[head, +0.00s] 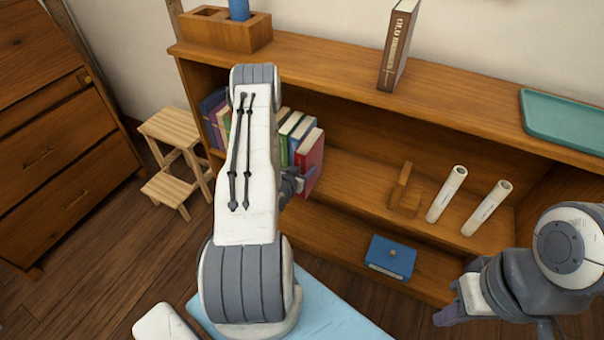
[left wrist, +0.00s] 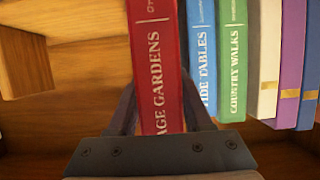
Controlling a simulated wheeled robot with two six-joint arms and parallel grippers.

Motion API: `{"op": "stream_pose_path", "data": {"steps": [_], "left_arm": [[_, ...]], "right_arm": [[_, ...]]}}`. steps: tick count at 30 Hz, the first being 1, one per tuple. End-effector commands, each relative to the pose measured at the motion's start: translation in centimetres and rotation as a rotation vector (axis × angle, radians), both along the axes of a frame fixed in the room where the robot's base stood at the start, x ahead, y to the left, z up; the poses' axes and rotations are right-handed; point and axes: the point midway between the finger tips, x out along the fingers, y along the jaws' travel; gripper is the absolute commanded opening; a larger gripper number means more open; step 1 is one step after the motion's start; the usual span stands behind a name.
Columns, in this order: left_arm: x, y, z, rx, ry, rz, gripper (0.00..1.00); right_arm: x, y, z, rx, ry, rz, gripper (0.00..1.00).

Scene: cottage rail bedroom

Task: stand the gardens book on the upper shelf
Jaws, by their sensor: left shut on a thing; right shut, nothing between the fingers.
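The red gardens book (head: 311,160) is upright at the right end of a row of books, at the shelf just below the unit's top board. In the left wrist view the gardens book (left wrist: 155,65) shows its spine between the fingers of my left gripper (left wrist: 165,115). My left gripper (head: 293,184) is shut on it, mostly hidden by my arm in the head view. Whether the book's bottom touches the shelf cannot be told. My right gripper (head: 450,312) is shut and empty at the lower right, before the unit.
Beside it stand a blue book (left wrist: 202,60), a green book (left wrist: 232,60) and others. An Old Bridges book (head: 398,45) and teal tray (head: 565,122) are on top. Right along the shelf are a wooden holder (head: 405,193) and two white tubes (head: 447,193). A blue box (head: 391,257) sits lower.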

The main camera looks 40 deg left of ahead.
Motion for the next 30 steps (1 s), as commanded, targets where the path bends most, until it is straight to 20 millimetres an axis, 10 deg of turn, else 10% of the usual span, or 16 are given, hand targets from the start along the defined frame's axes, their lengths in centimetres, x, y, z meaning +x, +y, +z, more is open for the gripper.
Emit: {"op": "stream_pose_path", "data": {"steps": [28,29,30], "left_arm": [[0.4,2.2,-0.5,0.002,-0.006,0.0,0.0],[0.4,2.2,-0.5,0.002,-0.006,0.0,0.61],[0.4,2.2,-0.5,0.002,-0.005,0.0,0.77]], "right_arm": [[0.0,0.0,-0.9,0.0,0.0,0.0,0.0],[0.0,0.0,-0.9,0.0,0.0,0.0,0.0],[0.0,0.0,-0.9,0.0,0.0,0.0,0.0]]}}
